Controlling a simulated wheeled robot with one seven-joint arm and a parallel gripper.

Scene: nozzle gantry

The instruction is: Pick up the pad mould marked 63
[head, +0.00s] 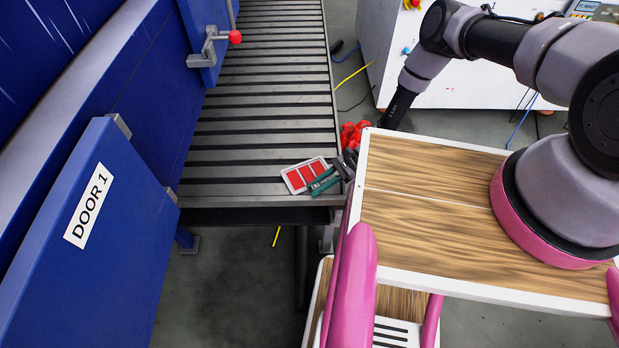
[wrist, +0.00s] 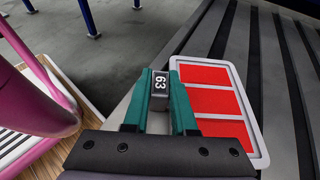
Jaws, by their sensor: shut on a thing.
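The pad mould (head: 304,175) is a flat pale frame with three red panels, lying at the near right end of the slatted conveyor in the head view. In the wrist view the pad mould (wrist: 214,102) lies just right of my fingers.
The slatted conveyor (head: 262,100) runs away from me, with free room beyond the mould. A blue panel marked DOOR 1 (head: 90,215) stands at the left. A red-tipped lever (head: 235,37) is on the blue machine. A white cabinet (head: 440,80) stands behind the arm.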

